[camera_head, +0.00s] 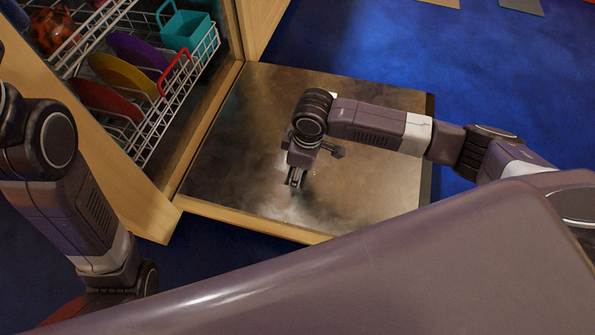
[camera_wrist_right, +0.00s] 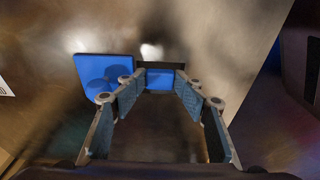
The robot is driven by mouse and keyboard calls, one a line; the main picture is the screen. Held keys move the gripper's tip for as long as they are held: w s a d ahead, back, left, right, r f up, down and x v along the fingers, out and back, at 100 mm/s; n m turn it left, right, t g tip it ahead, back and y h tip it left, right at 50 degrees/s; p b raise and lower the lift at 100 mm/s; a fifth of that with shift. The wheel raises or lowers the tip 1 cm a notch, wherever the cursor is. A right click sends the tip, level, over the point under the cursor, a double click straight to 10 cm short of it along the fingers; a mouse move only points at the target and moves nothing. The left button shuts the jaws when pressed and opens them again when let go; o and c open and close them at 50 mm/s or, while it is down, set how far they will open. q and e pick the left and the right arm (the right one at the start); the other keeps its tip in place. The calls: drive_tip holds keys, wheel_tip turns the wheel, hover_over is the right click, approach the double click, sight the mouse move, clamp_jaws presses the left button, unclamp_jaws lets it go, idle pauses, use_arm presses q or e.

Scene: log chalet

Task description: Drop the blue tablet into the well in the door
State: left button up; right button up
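The blue tablet (camera_wrist_right: 159,79) is a small blue block between the right gripper's fingertips in the right wrist view. My right gripper (camera_wrist_right: 160,84) appears shut on it, with a finger pad against each side. The well (camera_wrist_right: 180,66) in the metal door shows as a dark rim just behind and around the tablet; I cannot tell how deep the tablet sits. In the head view, the right gripper (camera_head: 294,188) points down close over the open door (camera_head: 370,195), and the tablet is not clearly visible. My left gripper is out of view.
A blue square panel (camera_wrist_right: 103,72) with round marks lies left of the well. White dish racks (camera_head: 150,125) with plates and a teal container (camera_head: 186,31) are at the left, behind the door. The door around the gripper is clear, with blue floor (camera_head: 500,70) beyond.

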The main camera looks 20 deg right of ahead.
drive_tip(key=shift+r, duration=0.1)
wheel_tip(320, 180, up, 12)
drive_tip(key=d, duration=0.1)
drive_tip(key=shift+s, duration=0.45)
idle(0.4)
